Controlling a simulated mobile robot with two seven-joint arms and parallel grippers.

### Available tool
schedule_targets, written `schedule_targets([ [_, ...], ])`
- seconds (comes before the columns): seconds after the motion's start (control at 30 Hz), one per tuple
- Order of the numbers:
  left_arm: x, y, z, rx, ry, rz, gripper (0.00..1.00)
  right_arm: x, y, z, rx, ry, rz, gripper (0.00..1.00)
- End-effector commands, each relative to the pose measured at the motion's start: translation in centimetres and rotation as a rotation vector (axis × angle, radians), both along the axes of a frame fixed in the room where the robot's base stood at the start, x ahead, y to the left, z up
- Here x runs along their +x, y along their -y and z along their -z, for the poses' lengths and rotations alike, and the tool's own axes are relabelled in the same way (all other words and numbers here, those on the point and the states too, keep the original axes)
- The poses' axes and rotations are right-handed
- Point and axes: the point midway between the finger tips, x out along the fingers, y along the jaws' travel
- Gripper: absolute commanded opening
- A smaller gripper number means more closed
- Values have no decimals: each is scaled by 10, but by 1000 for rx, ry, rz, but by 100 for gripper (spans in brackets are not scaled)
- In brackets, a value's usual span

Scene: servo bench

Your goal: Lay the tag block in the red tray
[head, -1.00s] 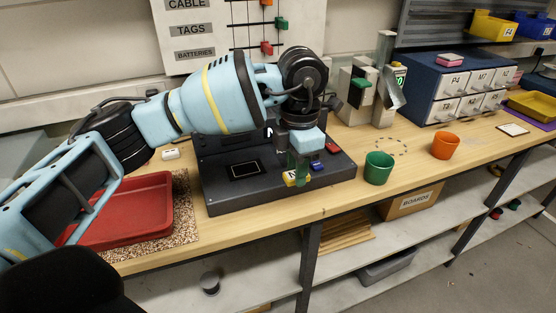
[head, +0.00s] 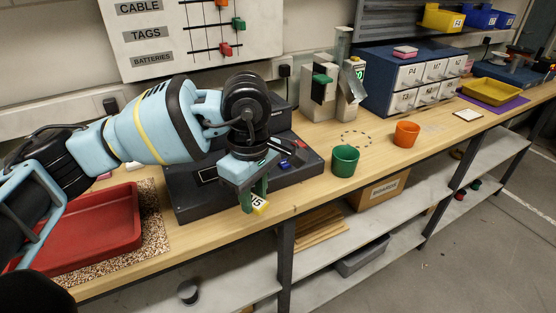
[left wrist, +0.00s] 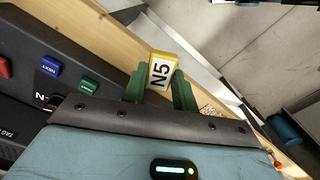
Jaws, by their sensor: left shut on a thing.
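The tag block (left wrist: 161,72) is yellow with a white face marked N5. It also shows in the head view (head: 260,205). My left gripper (head: 254,200) has green fingers and is shut on the tag block. In the left wrist view the block sits between the fingertips (left wrist: 160,85). It is held near the front edge of the dark machine base and the bench edge. The red tray (head: 95,232) lies at the left of the bench on a speckled mat, partly behind my left arm. No block shows in its visible part. My right gripper is not in view.
The dark machine base (head: 205,200) with coloured buttons stands beside the gripper. A green cup (head: 344,161) and an orange cup (head: 406,134) stand to the right. The speckled mat (head: 150,215) has bare space between tray and base. The bench's front edge is close.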

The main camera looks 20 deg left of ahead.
Motion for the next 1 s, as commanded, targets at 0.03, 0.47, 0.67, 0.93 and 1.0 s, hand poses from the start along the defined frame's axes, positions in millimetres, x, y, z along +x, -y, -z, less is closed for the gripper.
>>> schedule_targets([
  [0.03,-6,-1,3,0,0,102,3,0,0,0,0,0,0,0],
  [0.47,-54,-9,21,2,-3,1012,3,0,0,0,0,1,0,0],
  [0.67,-67,-10,25,1,-5,1250,3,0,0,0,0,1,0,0],
  [0.93,-71,-11,25,0,-6,1315,3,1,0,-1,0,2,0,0],
  [1.0,-71,-10,24,0,-6,1313,3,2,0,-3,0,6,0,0],
])
